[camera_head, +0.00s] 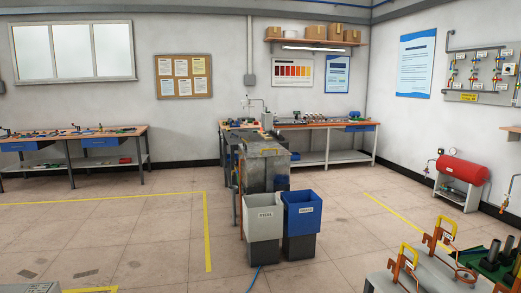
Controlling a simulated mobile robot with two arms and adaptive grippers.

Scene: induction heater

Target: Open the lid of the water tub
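A grey metal box (267,174) stands in the middle of the room, behind two bins. It looks like the water tub, but no label on it can be read. Its flat grey top (263,149) appears to be a closed lid, with a small dark detail on it that is too small to make out. The two bins hide the lower front of the box. Neither of my grippers is in view.
A white bin (262,222) and a blue bin (301,213) stand in front of the box. A workbench (318,126) is behind it. Orange clamp-like fixtures (404,266) crowd the lower right. Open floor (130,235) lies to the left.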

